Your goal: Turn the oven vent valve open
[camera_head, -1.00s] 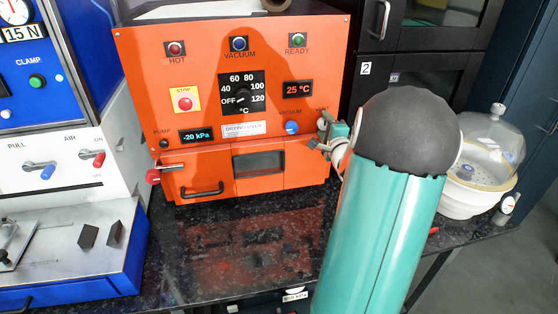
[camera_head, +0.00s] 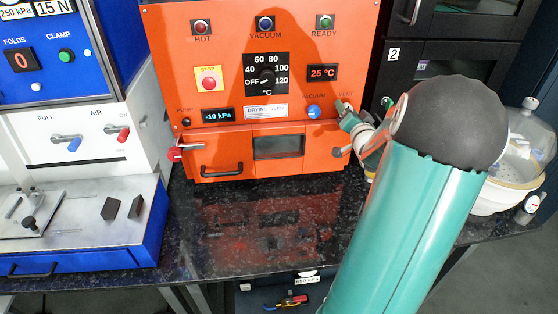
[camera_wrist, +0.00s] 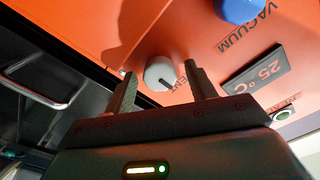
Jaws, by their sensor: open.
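The orange drying oven (camera_head: 215,150) stands on the dark bench. Its vent valve is a pale round knob (camera_wrist: 159,73) with a dark pointer line, which slants toward the lower right in the wrist view. The VENT lettering beside it is partly covered by a finger. My gripper (camera_wrist: 161,81) is open, with one finger on either side of the knob; I cannot tell whether they touch it. In the head view my gripper (camera_head: 347,119) is at the oven's right edge and hides the knob. The oven's pressure display (camera_head: 218,114) reads -10 kPa.
A blue vacuum knob (camera_head: 313,112) is just left of my gripper, and the 25 °C display (camera_head: 323,72) is above. A dark cabinet (camera_head: 440,45) stands close on the right. A glass desiccator (camera_head: 510,165) sits at the bench's right end. The bench front is clear.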

